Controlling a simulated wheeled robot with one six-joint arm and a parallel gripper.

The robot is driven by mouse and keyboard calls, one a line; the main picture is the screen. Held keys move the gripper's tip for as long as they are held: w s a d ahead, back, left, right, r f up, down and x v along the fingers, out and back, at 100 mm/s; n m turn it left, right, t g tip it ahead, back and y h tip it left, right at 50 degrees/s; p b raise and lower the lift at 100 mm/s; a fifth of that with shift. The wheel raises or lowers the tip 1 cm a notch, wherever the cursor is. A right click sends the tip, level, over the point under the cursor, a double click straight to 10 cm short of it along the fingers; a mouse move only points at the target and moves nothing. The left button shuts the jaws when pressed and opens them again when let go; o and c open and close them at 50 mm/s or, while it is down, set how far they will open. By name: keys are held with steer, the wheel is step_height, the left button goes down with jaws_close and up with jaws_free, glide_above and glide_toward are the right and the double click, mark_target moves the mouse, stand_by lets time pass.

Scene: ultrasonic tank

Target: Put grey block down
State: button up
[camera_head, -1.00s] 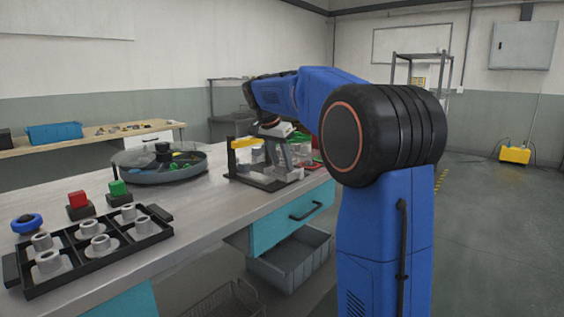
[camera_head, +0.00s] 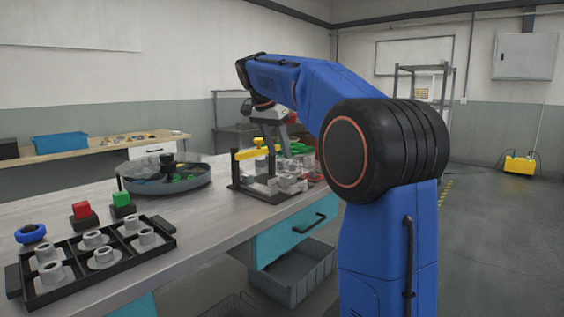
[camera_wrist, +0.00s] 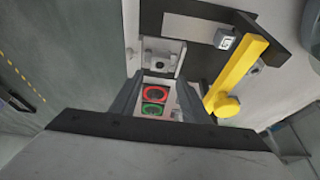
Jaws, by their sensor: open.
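My gripper (camera_head: 272,143) is raised above the clamp fixture at the far end of the bench. In the wrist view my gripper (camera_wrist: 158,82) has its two fingers spread with nothing held between them. A grey block with a dark round mark (camera_wrist: 163,60) lies just beyond the fingertips, by the fixture's dark plate; it seems to be the task's block. In the head view, clear and grey parts at the fixture overlap, so I cannot single that block out.
The fixture's yellow lever (camera_wrist: 238,76) stands close to the right finger. A round tank (camera_head: 165,180), a black tray of grey parts (camera_head: 18,285) and red (camera_head: 81,209) and green (camera_head: 121,198) buttons stand left along the bench.

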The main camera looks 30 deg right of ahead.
steer(key=shift+v, duration=1.15)
steer(key=shift+s, duration=0.1)
steer(key=s+a+f+n+t+y, duration=0.1)
steer(key=s+a+f+n, duration=0.25)
steer(key=s, duration=0.35)
steer(key=s+a+f+n, duration=0.2)
steer(key=s+f, duration=0.3)
steer(key=s, duration=0.1)
steer(key=s+a+f+n+t+y, duration=0.1)
steer(key=s+a+f+n, duration=0.2)
steer(key=s, duration=0.4)
steer(key=s+a+f+n+y, duration=0.1)
steer(key=s+a+f+n, duration=0.1)
steer(key=s+f, duration=0.7)
steer(key=s+a+f+n+t+y, duration=0.1)
steer(key=s+a+f+n, duration=0.2)
steer(key=s+f, duration=0.5)
step_height(320, 180, down, 3)
steer(key=shift+s+f, duration=0.1)
steer(key=shift+s, duration=0.3)
